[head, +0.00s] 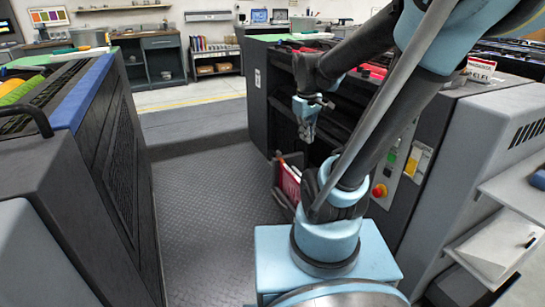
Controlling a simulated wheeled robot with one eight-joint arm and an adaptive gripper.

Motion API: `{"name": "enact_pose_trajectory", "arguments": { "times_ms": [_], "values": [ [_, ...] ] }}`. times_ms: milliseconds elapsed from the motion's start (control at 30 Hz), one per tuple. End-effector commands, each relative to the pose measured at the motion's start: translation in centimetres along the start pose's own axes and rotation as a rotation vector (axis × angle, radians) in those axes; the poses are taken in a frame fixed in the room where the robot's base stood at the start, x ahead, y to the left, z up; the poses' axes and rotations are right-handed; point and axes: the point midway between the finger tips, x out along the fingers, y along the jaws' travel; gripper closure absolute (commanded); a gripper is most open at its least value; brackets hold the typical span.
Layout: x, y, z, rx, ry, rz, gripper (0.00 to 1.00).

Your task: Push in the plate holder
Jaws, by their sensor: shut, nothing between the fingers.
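A dark holder-like part with a red and white face (289,180) sticks out from the side of the dark machine on the right, low and just left of my arm's base. It looks like the plate holder, but I cannot tell for sure. My arm partly hides its right side. My gripper (308,133) hangs with its fingers pointing down, in front of the machine's open dark side. It is above and a little right of the red part, apart from it in the picture. It is shut and holds nothing.
The dark machine (262,110) stands along the right, with a control panel and red stop button (380,190). Another machine with a blue edge (85,95) stands on the left. The patterned metal floor (205,215) between them is clear. Workbenches (150,62) line the back.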

Motion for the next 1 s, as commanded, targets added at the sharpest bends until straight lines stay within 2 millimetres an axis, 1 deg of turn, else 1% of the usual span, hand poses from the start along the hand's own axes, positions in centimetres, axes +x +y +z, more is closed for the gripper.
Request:
{"name": "enact_pose_trajectory", "arguments": {
  "times_ms": [33, 267, 467, 767, 1000],
  "values": [
    [-0.1, 0.5, -1.3, -0.037, -0.005, 0.003, 1.00],
    [0.3, 2.3, -6.3, -0.213, -0.031, 0.022, 1.00],
    [1.5, 3.6, -10.9, -0.365, -0.056, 0.036, 1.00],
    [4.3, 5.0, -17.8, -0.590, -0.096, 0.055, 1.00],
    [7.8, 5.3, -23.2, -0.770, -0.131, 0.066, 1.00]
  ]
}}
